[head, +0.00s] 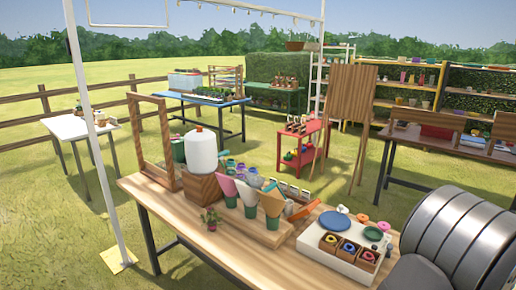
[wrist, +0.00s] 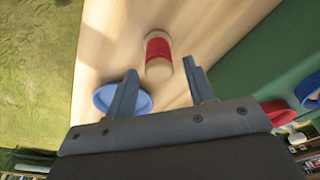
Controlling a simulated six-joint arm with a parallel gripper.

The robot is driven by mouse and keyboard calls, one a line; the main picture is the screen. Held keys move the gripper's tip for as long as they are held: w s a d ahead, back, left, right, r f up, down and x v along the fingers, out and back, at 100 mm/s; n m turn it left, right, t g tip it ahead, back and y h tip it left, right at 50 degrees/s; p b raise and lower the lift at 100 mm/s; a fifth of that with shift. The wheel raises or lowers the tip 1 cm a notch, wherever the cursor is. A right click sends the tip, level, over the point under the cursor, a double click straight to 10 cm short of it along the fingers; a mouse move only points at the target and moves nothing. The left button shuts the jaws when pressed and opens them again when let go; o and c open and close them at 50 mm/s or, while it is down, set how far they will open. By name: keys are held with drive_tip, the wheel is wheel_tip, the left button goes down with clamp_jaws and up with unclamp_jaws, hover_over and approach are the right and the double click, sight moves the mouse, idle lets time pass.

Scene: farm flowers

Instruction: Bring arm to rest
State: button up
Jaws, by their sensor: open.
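My gripper (wrist: 160,68) shows in the wrist view with its two blue-grey fingers spread apart and nothing held between them. A pale wooden spool with a red band (wrist: 159,48) appears just beyond the fingertips, over the light wooden surface (wrist: 112,45). A blue round dish (wrist: 137,102) is partly hidden behind the left finger. I cannot make out my gripper in the head view.
In the head view, the wooden table (head: 155,195) holds a white jug (head: 202,153), coloured cones on a wooden stand, and a white tray (head: 325,253) of coloured rings. A wooden frame (head: 136,140) stands at its left end.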

wheel_tip(320, 180, down, 3)
drive_tip(key=shift+a+f, duration=0.1)
wheel_tip(320, 180, up, 13)
drive_tip(key=a, duration=0.2)
drive_tip(key=f, duration=0.4)
drive_tip(key=d+f, duration=0.1)
drive_tip(key=f, duration=0.3)
drive_tip(key=d+f, duration=0.1)
drive_tip(key=f, duration=0.3)
drive_tip(key=shift+f, duration=0.1)
drive_tip(key=shift+d, duration=0.15)
wheel_tip(320, 180, up, 4)
drive_tip(key=shift+f, duration=0.15)
drive_tip(key=s+a+r, duration=0.2)
drive_tip(key=s+r, duration=0.5)
drive_tip(key=s, duration=0.4)
drive_tip(key=w+d+r, duration=0.8)
drive_tip(key=w+d, duration=0.2)
drive_tip(key=w, duration=0.2)
drive_tip(key=w+f, duration=0.2)
drive_tip(key=w, duration=0.1)
drive_tip(key=w+f, duration=0.2)
drive_tip(key=w, duration=0.2)
drive_tip(key=w+d+f, duration=0.1)
drive_tip(key=w+f, duration=0.1)
drive_tip(key=w, duration=0.2)
drive_tip(key=shift+w+f, duration=0.35)
drive_tip(key=shift+w, duration=0.05)
